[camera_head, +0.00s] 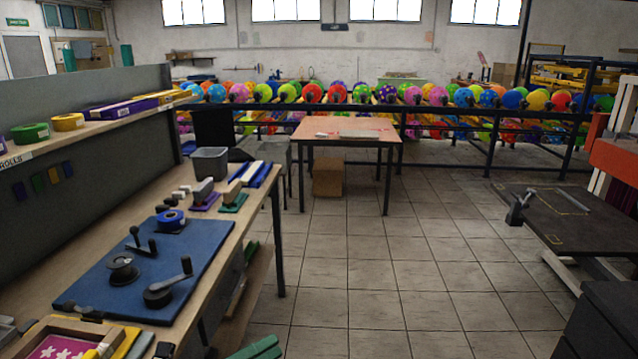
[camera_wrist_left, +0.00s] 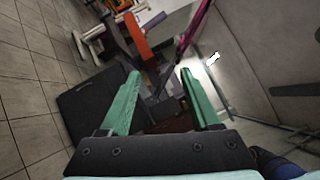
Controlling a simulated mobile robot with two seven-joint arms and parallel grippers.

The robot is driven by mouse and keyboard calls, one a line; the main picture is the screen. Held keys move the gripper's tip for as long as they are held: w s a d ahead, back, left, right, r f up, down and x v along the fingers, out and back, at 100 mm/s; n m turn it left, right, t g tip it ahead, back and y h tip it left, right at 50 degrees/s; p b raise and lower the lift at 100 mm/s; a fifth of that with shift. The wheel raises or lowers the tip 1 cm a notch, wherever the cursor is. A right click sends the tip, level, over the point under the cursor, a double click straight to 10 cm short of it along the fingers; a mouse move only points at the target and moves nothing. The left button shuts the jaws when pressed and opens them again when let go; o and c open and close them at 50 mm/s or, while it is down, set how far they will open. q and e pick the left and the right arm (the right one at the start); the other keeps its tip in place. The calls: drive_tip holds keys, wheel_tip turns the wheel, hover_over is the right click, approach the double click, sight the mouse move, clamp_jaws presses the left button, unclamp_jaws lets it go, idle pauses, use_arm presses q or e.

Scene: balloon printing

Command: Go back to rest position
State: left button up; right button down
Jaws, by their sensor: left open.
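My left gripper (camera_wrist_left: 160,72) shows in the left wrist view, with its two green fingers apart. Nothing is between the fingers; a dark gap and blurred machine parts lie behind them. In the head view, green parts at the bottom edge beside the workbench look like this gripper, mostly cut off. My right gripper is in neither view.
A wooden table (camera_head: 345,128) stands ahead, before balloon racks. A dark machine table (camera_head: 560,215) is right. The tiled floor (camera_head: 385,275) between is clear.

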use_arm(q)
drive_tip(key=s+a+f+n+t+y, duration=0.25)
drive_tip(key=f+n+y, duration=0.45)
drive_tip(key=n, duration=0.5)
drive_tip(key=s+a+f+n+t+y, duration=0.2)
drive_tip(key=s+a+f+n+y, duration=0.3)
drive_tip(key=f+n, duration=0.6)
drive_tip(key=s+f+n+g+y+p, duration=0.1)
drive_tip(key=s+f+n+g+y, duration=0.2)
drive_tip(key=s+f+n+g, duration=0.2)
drive_tip(key=s+f+n, duration=0.3)
drive_tip(key=s+f, duration=0.1)
drive_tip(key=s, duration=0.1)
drive_tip(key=shift+s+f+n, duration=0.2)
drive_tip(key=shift+f+n, duration=0.1)
drive_tip(key=shift+f, duration=0.1)
drive_tip(key=shift+a, duration=0.1)
